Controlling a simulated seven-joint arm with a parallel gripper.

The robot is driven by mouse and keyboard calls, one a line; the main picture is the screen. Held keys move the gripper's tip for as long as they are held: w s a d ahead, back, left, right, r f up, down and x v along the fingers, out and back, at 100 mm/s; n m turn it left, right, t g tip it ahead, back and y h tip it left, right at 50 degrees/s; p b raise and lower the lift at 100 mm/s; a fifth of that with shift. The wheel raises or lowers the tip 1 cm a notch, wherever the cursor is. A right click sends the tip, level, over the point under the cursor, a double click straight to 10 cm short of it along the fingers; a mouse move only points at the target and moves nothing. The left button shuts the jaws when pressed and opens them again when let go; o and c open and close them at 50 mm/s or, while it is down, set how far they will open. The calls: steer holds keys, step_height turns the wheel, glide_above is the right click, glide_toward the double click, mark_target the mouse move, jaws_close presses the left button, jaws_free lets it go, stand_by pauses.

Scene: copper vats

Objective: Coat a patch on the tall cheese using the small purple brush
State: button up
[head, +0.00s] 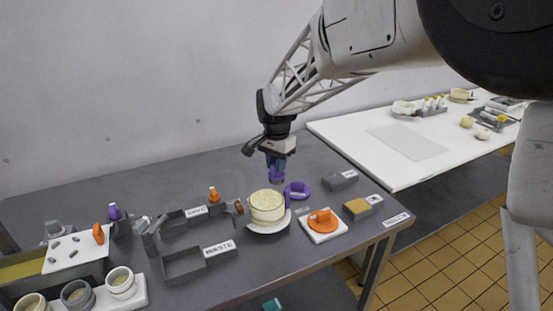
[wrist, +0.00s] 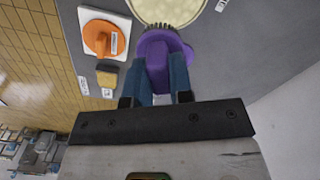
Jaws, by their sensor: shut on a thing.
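The tall cheese (head: 267,208) is a pale cream cylinder on a white plate near the table's front edge. Its pale top shows at the upper edge of the wrist view (wrist: 165,8). My gripper (head: 277,170) is above the table, behind and slightly right of the cheese. Its blue fingers (wrist: 160,82) are shut on the small purple brush (wrist: 153,58), which also shows below the fingers in the head view (head: 277,177). The brush is apart from the cheese in the head view.
A round purple piece (head: 297,191) lies right of the cheese. An orange-topped white tile (head: 323,226), a yellow-topped block (head: 357,208) and a grey block (head: 340,180) stand further right. Labelled grey trays (head: 184,265) and pots (head: 121,284) are left. Bare table lies behind.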

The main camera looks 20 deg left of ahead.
mark_target(277, 181)
steer(key=shift+f, duration=1.95)
steer(key=shift+s+a+f, duration=0.2)
steer(key=shift+f, duration=0.25)
steer(key=shift+s+a+f, duration=0.15)
steer(key=shift+f, duration=0.3)
steer(key=shift+s+a+f, duration=0.15)
steer(key=shift+s+a, duration=2.05)
steer(key=shift+s, duration=0.05)
steer(key=shift+w+d, duration=2.65)
steer(key=shift+s+a, duration=2.35)
steer(key=shift+s+a+f, duration=0.1)
steer(key=shift+s+a, duration=0.1)
steer(key=shift+s, duration=0.05)
steer(key=shift+w+d, duration=2.5)
steer(key=shift+r, duration=4.2)
steer(key=shift+f, duration=0.2)
